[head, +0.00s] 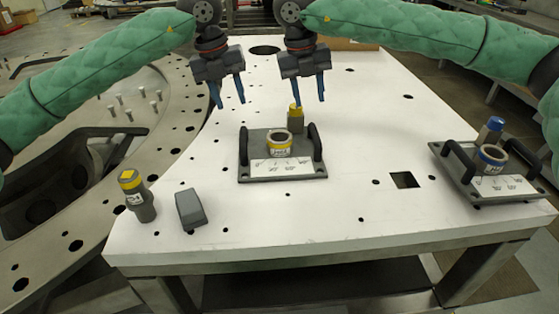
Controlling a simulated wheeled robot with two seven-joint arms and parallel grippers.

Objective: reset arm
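My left gripper (230,103) comes in from the left in a green padded sleeve. It hangs fingers-down above the far part of the white table, with its blue fingers apart and nothing between them. My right gripper (309,101) hangs beside it on the right, also with its blue fingers apart. It is close to the yellow-topped block (295,118) behind the middle plate in the picture. Whether the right gripper touches that block I cannot tell; nothing shows held between its fingers.
A grey plate (250,172) with two black handles and a yellow-ringed cup (280,143) sits mid-table. A similar plate (455,181) with a blue-ringed cup stands right. A yellow-topped cylinder (137,195) and grey block (190,209) are front left. The white table (330,215) has holes.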

